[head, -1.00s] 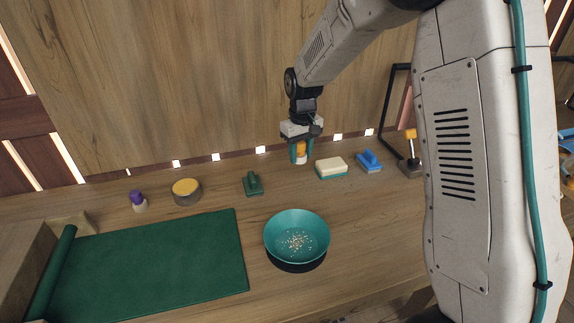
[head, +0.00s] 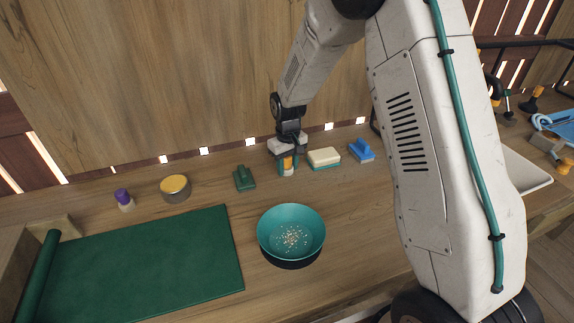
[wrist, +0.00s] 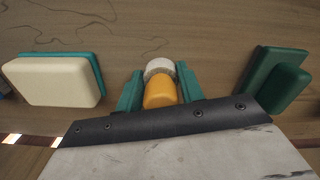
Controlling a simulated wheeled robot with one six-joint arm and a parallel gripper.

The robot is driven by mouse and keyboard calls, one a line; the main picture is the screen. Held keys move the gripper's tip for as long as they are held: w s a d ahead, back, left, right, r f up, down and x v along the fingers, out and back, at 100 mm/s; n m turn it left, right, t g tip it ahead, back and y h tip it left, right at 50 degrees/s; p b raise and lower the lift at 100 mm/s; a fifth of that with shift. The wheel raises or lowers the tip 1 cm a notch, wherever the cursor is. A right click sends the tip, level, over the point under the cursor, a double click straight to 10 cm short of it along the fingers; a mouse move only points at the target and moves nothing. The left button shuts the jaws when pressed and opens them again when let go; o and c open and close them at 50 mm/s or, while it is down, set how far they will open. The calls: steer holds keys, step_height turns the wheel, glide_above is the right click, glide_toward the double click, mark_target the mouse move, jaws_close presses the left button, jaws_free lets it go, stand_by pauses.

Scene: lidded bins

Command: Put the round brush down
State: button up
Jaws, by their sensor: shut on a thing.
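The round brush (head: 288,162), with an orange handle and a pale round end, is between the teal fingers of my gripper (head: 287,165). In the wrist view my gripper (wrist: 159,88) is shut on the orange handle (wrist: 160,93), and the pale end (wrist: 158,66) points away from the palm. The brush is upright and very low over the wooden bench, between the green block-shaped tool (head: 245,179) and the cream sponge (head: 324,157). I cannot tell whether its pale end touches the wood.
In the wrist view the sponge (wrist: 50,82) and the green tool (wrist: 275,78) stand clear on either side. A blue brush (head: 361,150), a teal bowl with crumbs (head: 291,232), a green mat (head: 140,265), a yellow-topped tin (head: 175,189) and a purple-topped brush (head: 123,199) share the bench.

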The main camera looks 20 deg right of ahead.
steer(key=o, duration=1.1)
